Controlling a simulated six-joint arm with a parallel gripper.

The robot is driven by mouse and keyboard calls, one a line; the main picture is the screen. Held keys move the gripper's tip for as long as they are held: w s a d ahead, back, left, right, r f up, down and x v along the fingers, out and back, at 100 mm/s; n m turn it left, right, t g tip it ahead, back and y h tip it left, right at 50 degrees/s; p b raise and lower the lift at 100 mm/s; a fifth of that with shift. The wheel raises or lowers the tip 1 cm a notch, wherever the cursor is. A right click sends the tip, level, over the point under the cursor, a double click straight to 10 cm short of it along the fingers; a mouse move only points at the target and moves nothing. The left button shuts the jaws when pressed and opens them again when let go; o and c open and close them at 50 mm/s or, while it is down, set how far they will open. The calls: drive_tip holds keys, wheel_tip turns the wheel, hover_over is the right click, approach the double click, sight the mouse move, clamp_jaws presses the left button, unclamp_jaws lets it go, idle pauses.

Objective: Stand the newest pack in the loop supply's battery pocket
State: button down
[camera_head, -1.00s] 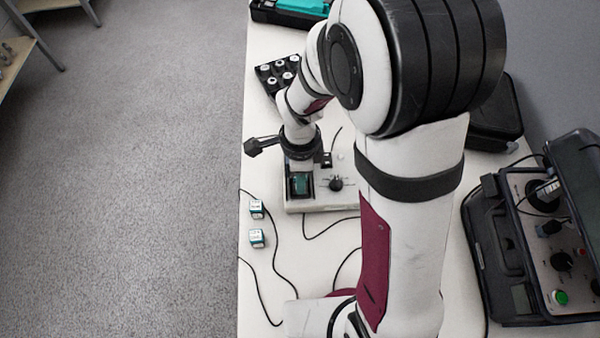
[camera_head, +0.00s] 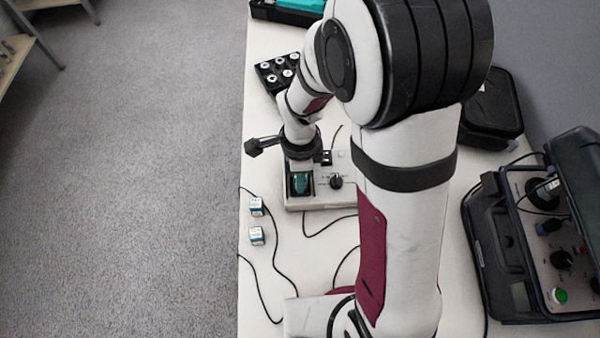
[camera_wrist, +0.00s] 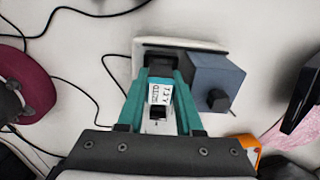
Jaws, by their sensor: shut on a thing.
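A pack with a white printed label (camera_wrist: 160,92) is between the teal fingers of my gripper (camera_wrist: 160,105), which is shut on it. In the wrist view the pack's far end is close to a dark area on the loop supply (camera_wrist: 185,43); I cannot tell whether it is inside the pocket. In the head view the loop supply (camera_head: 318,201) is a pale box with a black knob, and my wrist hides its back part. Two other white and teal packs, a rear one (camera_head: 256,206) and a front one (camera_head: 256,236), sit on the table to its left. I cannot read their dates.
A black tray with round pale items (camera_head: 279,73) lies behind the supply. An open black case with a control panel (camera_head: 562,262) is at the right, with a closed black case (camera_head: 492,115) behind it. Dark cables cross the white table (camera_head: 315,270) in front.

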drive_tip(key=shift+f, duration=0.4)
drive_tip(key=shift+c, duration=0.6)
unclamp_jaws()
drive_tip(key=shift+r, duration=0.1)
drive_tip(key=shift+r, duration=3.95)
drive_tip(key=s+d+r+n+y, duration=0.1)
drive_tip(key=s+d+r+n, duration=0.1)
drive_tip(key=s+r+n, duration=0.2)
drive_tip(key=s+d+r+n, duration=0.2)
drive_tip(key=s+n, duration=0.6)
drive_tip(key=s, duration=0.5)
drive_tip(key=shift+s+d+r+y, duration=0.2)
drive_tip(key=shift+r+y, duration=0.2)
drive_tip(key=shift+r, duration=0.45)
